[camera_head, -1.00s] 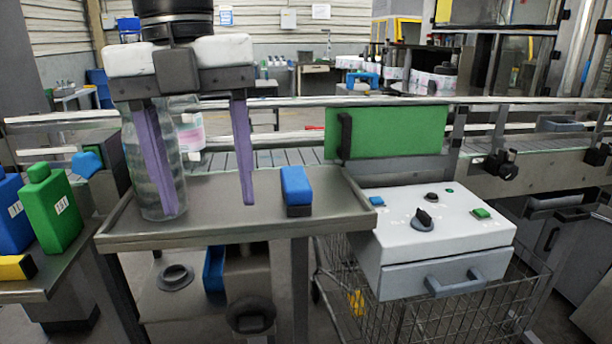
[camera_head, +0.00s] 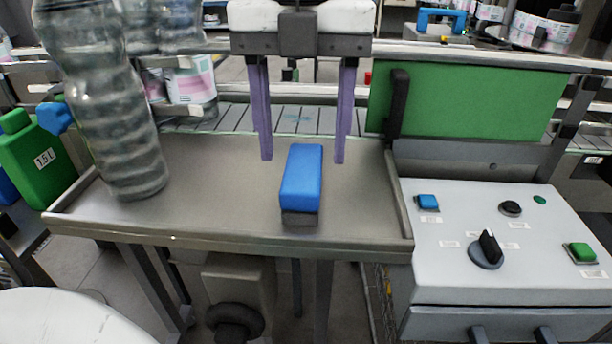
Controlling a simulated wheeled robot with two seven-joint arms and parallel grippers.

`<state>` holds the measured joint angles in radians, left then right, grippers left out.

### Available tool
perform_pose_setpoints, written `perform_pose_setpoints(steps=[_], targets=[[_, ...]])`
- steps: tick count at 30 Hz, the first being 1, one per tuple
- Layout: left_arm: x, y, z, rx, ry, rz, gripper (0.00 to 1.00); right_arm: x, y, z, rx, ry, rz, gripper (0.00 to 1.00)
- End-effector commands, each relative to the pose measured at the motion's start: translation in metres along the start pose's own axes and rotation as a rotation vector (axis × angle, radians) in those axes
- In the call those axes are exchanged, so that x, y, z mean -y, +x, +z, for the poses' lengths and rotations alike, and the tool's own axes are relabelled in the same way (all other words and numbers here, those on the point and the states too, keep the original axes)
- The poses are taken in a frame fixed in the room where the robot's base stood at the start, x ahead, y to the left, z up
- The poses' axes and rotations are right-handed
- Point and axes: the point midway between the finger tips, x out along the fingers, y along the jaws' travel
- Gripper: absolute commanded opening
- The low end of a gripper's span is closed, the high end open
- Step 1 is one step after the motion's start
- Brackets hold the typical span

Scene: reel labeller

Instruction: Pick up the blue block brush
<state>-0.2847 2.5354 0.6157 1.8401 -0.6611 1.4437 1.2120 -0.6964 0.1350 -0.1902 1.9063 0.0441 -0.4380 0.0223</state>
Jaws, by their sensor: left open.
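The blue block brush (camera_head: 302,177) lies on the metal tray table (camera_head: 225,215), right of its middle. Its top is blue and its lower part is dark. My left gripper (camera_head: 303,160) points down with its two purple fingers spread apart. In the picture the fingertips are above and to either side of the brush's far end, with nothing between them. I cannot tell the exact height of the fingertips over the table. My right gripper does not show.
A large clear ribbed bottle (camera_head: 115,125) stands at the tray's left. A grey control box (camera_head: 510,240) with buttons and a knob is on the right. A green panel (camera_head: 465,103) and the conveyor (camera_head: 300,120) lie behind. A green jug (camera_head: 35,165) stands far left.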

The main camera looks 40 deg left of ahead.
Motion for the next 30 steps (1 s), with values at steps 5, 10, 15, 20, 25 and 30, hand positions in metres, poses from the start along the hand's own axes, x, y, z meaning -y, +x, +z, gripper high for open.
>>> perform_pose_setpoints(steps=[5, 10, 15, 20, 25, 30], targets=[[-0.001, 0.017, -0.001, -0.004, 0.001, 0.001, 0.58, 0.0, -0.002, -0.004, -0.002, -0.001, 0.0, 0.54], [-0.001, 0.043, -0.001, -0.004, 0.001, 0.001, 0.58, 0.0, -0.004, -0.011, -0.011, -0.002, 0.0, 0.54], [-0.001, 0.054, -0.001, -0.001, -0.001, -0.002, 0.58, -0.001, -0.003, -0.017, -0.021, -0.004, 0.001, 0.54], [-0.001, 0.054, 0.0, 0.0, -0.001, -0.002, 0.58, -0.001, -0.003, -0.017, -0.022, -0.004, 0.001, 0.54], [-0.001, 0.054, 0.0, 0.0, -0.002, -0.002, 0.34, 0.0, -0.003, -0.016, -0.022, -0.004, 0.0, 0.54], [-0.001, 0.054, 0.0, 0.001, -0.002, -0.002, 0.1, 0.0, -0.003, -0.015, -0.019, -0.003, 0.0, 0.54]])
